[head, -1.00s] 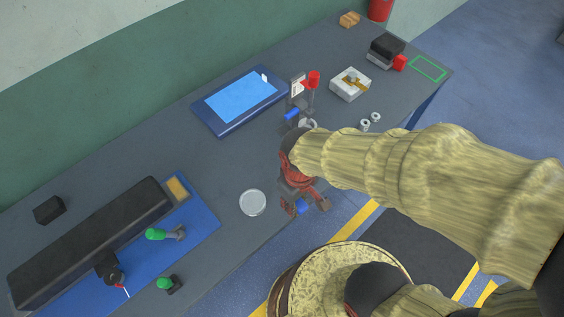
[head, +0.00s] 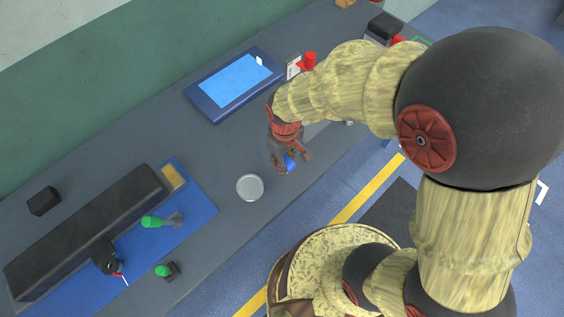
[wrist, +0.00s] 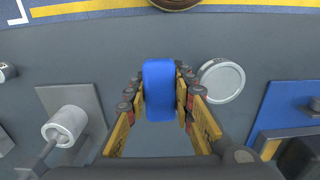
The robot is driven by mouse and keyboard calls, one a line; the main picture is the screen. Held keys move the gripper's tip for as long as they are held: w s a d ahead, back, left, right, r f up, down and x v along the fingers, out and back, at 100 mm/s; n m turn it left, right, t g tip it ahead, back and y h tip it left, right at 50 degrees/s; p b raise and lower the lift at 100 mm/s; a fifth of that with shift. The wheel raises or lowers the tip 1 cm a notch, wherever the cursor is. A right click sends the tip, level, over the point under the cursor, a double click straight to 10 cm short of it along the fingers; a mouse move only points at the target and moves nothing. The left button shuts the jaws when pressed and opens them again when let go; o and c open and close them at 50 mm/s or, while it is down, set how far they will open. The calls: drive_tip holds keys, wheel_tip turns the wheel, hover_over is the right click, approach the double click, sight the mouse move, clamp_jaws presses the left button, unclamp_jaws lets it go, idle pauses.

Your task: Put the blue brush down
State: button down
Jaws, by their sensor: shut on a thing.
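The blue brush (wrist: 160,90) is between the fingers of my gripper (wrist: 160,103) in the wrist view. Only its blue part shows clearly. In the head view my gripper (head: 288,163) is over the front part of the grey table (head: 225,150), with a bit of the blue brush (head: 290,162) showing at its fingers. My gripper is shut on the brush. I cannot tell whether the brush touches the table.
A round pale disc (head: 250,187) lies close by on the table; it also shows in the wrist view (wrist: 222,80). A blue mat (head: 203,207) with green-handled things is at the left. A blue-screened panel (head: 235,84) lies behind. A grey cylinder (wrist: 68,122) stands near the gripper.

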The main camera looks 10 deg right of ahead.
drive_tip(key=w+f, duration=0.3)
drive_tip(key=shift+a+f, duration=0.1)
drive_tip(key=shift+f, duration=0.15)
drive_tip(key=f, duration=0.1)
drive_tip(key=f+b, duration=0.1)
drive_tip(key=f, duration=0.1)
drive_tip(key=shift+w+f, duration=0.1)
drive_tip(key=shift+w, duration=0.2)
drive_tip(key=shift+f, duration=0.15)
drive_tip(key=shift+f, duration=0.35)
drive_tip(key=shift+f, duration=0.1)
drive_tip(key=c, duration=1.6)
unclamp_jaws()
drive_tip(key=shift+o, duration=0.3)
